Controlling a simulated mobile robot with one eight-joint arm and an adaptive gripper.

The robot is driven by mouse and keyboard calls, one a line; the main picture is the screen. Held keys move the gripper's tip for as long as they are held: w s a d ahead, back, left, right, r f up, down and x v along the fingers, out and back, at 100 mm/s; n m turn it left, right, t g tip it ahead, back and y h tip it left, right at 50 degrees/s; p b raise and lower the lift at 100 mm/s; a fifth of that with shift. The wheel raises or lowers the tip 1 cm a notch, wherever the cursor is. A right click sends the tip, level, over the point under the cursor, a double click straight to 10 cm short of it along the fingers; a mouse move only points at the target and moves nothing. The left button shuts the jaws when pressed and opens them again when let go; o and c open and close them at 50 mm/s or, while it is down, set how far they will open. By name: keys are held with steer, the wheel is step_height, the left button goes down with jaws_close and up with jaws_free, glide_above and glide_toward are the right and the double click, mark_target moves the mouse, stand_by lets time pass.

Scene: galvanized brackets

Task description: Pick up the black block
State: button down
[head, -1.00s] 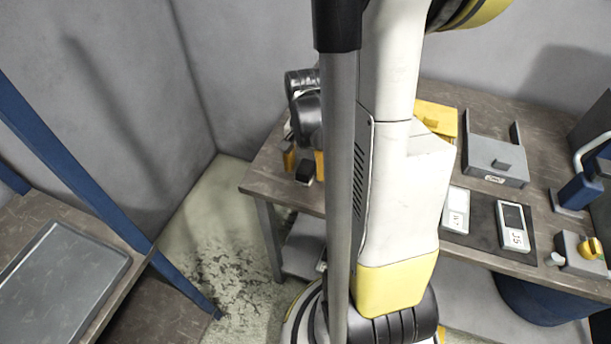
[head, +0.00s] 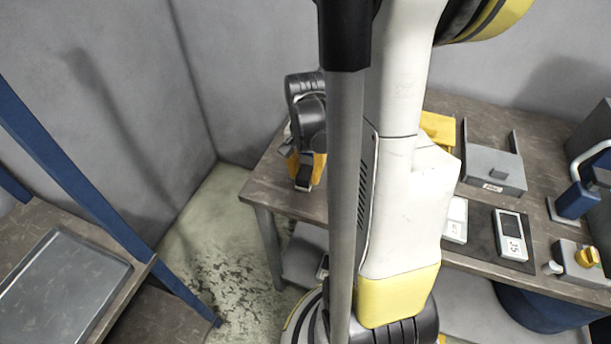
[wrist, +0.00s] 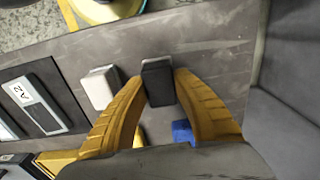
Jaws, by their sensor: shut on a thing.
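The black block (wrist: 158,84) is upright between the yellow fingers of my gripper (wrist: 160,78) in the wrist view. Both fingertips press on its opposite sides, so the gripper is shut on it. In the head view my gripper (head: 305,168) is over the left end of the workbench (head: 262,192), with the dark block between its fingers. Whether the block touches the bench top cannot be told.
A white block (wrist: 98,88) stands close beside one finger, and a blue block (wrist: 182,131) lies near the other. A grey drawer box (head: 492,168), a handheld meter (head: 512,235) and a yellow-knobbed box (head: 580,262) are farther right. A tray (head: 62,285) is on the left table.

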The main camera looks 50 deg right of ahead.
step_height(320, 180, up, 2)
steer(key=shift+r+p, duration=0.25)
steer(key=shift+p, duration=0.2)
steer(key=s+d+r+p, duration=0.4)
steer(key=s+r, duration=0.2)
steer(key=s, duration=0.5)
steer(key=shift+d+r, duration=0.15)
steer(key=shift+r, duration=0.2)
steer(key=c, duration=1.7)
jaws_free()
jaws_close()
